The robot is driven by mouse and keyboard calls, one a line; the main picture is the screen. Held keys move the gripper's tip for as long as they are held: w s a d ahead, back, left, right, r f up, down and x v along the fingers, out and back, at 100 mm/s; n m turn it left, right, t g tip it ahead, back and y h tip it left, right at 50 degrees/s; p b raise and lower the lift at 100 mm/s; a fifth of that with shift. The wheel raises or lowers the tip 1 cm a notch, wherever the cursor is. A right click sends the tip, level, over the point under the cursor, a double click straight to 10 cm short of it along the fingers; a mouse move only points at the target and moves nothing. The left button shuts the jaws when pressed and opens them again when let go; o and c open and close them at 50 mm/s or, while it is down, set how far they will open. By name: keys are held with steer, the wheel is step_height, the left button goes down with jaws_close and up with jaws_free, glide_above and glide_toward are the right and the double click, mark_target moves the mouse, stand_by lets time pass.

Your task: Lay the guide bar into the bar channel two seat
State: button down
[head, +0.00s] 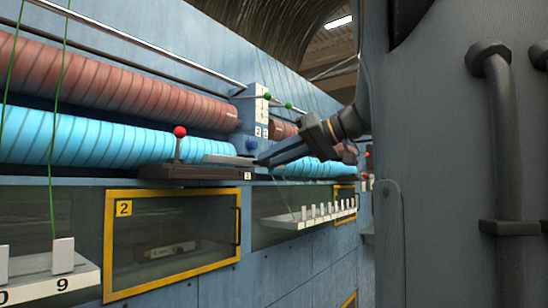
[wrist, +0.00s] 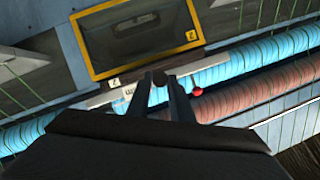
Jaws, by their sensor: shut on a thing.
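My gripper (head: 262,162) reaches in from the right in the head view, its fingers pointing left and down. It is shut on a pale grey guide bar (head: 228,159), which lies close over a dark channel block (head: 190,173) on the machine's ledge. Whether the bar touches the block cannot be told. The block carries a red-knobbed lever (head: 180,148) and a small white number tag (head: 247,176). In the wrist view my gripper (wrist: 160,82) shows dark fingers with the pale bar (wrist: 100,99) running across behind their tips. The red knob (wrist: 198,91) is just right of them.
Blue-wrapped (head: 70,138) and red-brown rollers (head: 110,80) run behind the ledge. A yellow-framed window marked 2 (head: 172,193) sits below. White numbered racks stand at the lower left (head: 60,275) and centre (head: 310,215). Thin green cords hang in front.

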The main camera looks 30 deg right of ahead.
mark_target(247, 160)
steer(key=shift+f, duration=0.1)
steer(key=shift+w+a+b, duration=0.3)
steer(key=shift+w+a, duration=0.2)
steer(key=shift+w, duration=0.9)
steer(key=shift+w+a+b, duration=0.35)
steer(key=shift+w+a, duration=0.15)
steer(key=shift+w, duration=0.85)
steer(key=shift+w+a+b, duration=0.3)
steer(key=shift+w+a, duration=0.2)
steer(key=shift+w, duration=0.9)
steer(key=shift+b, duration=0.55)
steer(key=shift+w+a, duration=0.1)
steer(key=shift+w, duration=0.1)
steer(key=shift+w+a, duration=0.15)
steer(key=shift+w, duration=0.15)
steer(key=shift+w+a, duration=0.2)
steer(key=shift+w, duration=0.45)
steer(key=shift+w+a, duration=0.1)
steer(key=shift+w, duration=0.2)
steer(key=shift+w+a, duration=0.1)
steer(key=shift+w, duration=0.2)
